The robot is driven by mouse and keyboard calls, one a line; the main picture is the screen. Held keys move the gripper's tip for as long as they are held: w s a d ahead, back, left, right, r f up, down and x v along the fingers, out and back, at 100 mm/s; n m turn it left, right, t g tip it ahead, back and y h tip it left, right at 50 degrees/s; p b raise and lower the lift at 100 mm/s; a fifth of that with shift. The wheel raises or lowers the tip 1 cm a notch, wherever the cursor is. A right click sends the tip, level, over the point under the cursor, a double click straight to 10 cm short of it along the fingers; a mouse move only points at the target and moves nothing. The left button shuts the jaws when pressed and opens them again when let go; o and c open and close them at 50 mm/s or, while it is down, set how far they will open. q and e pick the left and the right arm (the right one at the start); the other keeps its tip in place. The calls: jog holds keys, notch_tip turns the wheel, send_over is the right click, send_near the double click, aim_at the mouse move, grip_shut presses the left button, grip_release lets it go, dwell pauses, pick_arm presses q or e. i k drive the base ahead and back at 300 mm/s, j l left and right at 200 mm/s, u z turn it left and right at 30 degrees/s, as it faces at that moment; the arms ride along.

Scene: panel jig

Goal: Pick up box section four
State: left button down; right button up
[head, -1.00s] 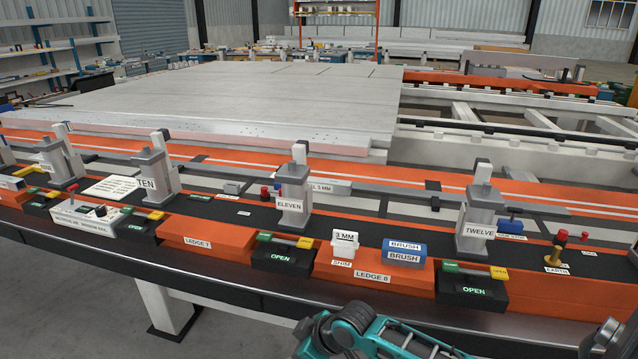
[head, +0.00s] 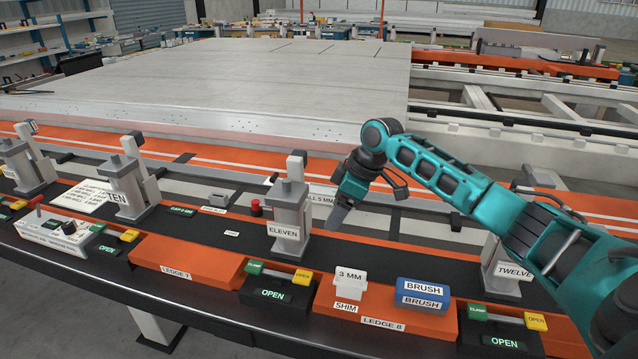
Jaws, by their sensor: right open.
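No label reading box section four is legible, so I cannot tell which piece it is. A small grey block (head: 218,199) lies on the dark strip left of clamp ELEVEN (head: 288,215). Behind that clamp is a partly hidden piece with a label ending in 5 MM (head: 322,196). My right gripper (head: 338,216) hangs pointing down just right of clamp ELEVEN, over the dark strip. It is open, with nothing seen between its fingers, which are small and dark here. My left gripper is out of view.
Clamps TEN (head: 127,190) and TWELVE (head: 503,270) stand along the rail; my right arm partly covers TWELVE. In front are the LEDGE 8 block (head: 385,323) with a 3 MM shim (head: 350,283) and a blue brush (head: 423,294). A large pale panel (head: 230,85) lies behind.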

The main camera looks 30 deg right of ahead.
aim_at(321, 195)
jog(key=i+l, duration=0.7)
